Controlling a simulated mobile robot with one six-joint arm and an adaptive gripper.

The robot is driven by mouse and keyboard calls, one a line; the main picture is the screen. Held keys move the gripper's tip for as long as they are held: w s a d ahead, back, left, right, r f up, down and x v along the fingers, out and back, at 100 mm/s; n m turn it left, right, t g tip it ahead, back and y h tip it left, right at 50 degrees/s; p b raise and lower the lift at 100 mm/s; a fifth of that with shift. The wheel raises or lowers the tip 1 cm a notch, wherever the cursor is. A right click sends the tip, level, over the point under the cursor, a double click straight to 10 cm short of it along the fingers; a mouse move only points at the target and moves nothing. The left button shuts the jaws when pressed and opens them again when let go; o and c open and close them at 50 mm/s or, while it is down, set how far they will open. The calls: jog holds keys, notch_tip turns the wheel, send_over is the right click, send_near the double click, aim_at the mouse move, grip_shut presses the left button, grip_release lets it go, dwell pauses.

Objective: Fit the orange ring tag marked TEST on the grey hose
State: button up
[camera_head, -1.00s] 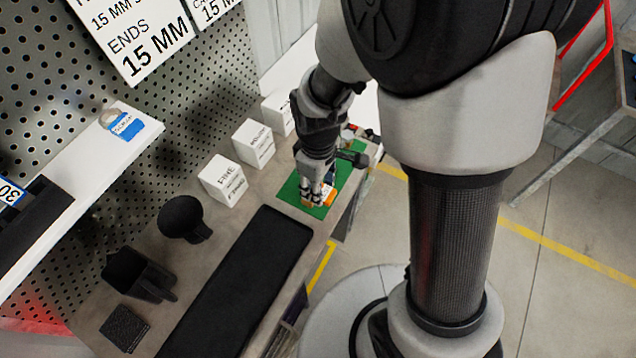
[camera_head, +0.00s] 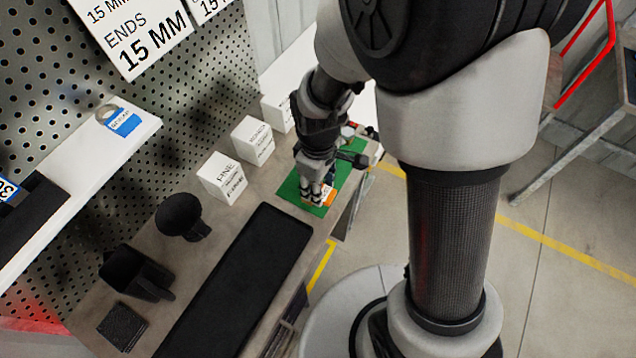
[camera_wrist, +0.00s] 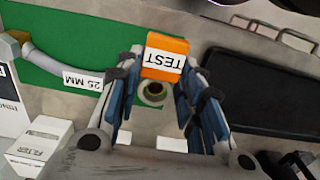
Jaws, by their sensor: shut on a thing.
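The orange ring tag (camera_wrist: 165,47) has a white label reading TEST, upside down in the wrist view. It shows small and orange in the head view (camera_head: 328,196). My gripper (camera_wrist: 158,75) is shut on the tag, with a blue-padded finger on each side; it also shows in the head view (camera_head: 316,193), over the green mat (camera_head: 290,190). A ring-shaped part (camera_wrist: 153,92) shows between the fingers below the label. The grey hose (camera_wrist: 50,67) lies curved on the mat at the left of the wrist view, apart from the tag, with a white 25 MM label (camera_wrist: 83,79).
White boxes (camera_head: 223,178) stand along the bench behind the mat. A long black tray (camera_head: 240,270) lies beside the mat, also right in the wrist view (camera_wrist: 255,95). A black round cup (camera_head: 180,215) stands further left.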

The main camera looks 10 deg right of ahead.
jog(key=shift+f+b, duration=1.1)
jog(key=shift+f, duration=0.45)
jog(key=o, duration=1.2)
jog(key=shift+c, duration=0.2)
notch_tip(320, 180, up, 12)
jog(key=s+d+r+m+t, duration=0.4)
jog(key=s+d+r+m, duration=0.4)
jog(key=s, duration=0.5)
notch_tip(320, 180, up, 3)
jog(key=shift+r+m+t, duration=0.2)
jog(key=shift+m+t, duration=0.1)
jog(key=shift+m, duration=0.9)
